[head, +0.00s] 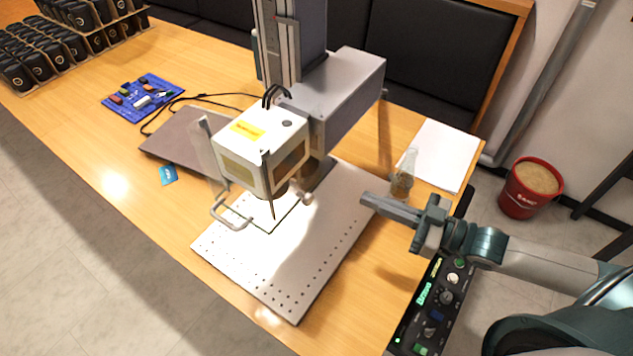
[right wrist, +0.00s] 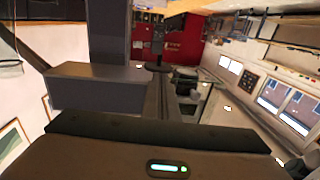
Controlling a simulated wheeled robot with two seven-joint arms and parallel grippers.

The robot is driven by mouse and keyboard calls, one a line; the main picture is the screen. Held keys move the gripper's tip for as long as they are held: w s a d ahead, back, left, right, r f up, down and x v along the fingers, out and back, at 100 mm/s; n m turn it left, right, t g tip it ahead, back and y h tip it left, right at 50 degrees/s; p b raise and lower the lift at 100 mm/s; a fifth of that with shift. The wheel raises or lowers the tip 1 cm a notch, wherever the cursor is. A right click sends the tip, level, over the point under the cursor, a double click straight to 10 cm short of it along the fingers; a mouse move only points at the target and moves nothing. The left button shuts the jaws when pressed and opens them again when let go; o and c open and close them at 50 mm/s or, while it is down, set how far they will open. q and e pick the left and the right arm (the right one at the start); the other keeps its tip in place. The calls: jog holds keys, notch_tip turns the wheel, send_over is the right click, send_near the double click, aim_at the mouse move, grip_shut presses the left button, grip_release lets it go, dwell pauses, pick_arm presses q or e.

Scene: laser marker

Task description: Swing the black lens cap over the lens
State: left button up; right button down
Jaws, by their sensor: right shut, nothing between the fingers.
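The laser marker's white head (head: 258,160) hangs over a perforated metal plate (head: 300,270). The lens is under the head, in shadow, and I see only a dark part of its barrel (head: 272,192). I cannot make out the black lens cap clearly; a small round knob-like part (head: 306,198) shows just right of the lens. My right gripper (head: 364,199) is shut and empty, its fingers pointing left above the plate's right edge, apart from the head. The right wrist view shows no lens or cap that I can identify. My left gripper is out of view.
A bottle (head: 402,178) and white paper (head: 440,154) are behind my right gripper. A control box (head: 432,305) lies below my right arm. A clear panel and handle (head: 230,217) flank the head.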

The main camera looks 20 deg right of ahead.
jog(key=shift+w+a, duration=0.1)
dwell(0.3)
jog(key=p+x, duration=0.5)
jog(key=x, duration=0.8)
jog(key=shift+w+a, duration=0.2)
jog(key=shift+a, duration=0.1)
dwell(0.3)
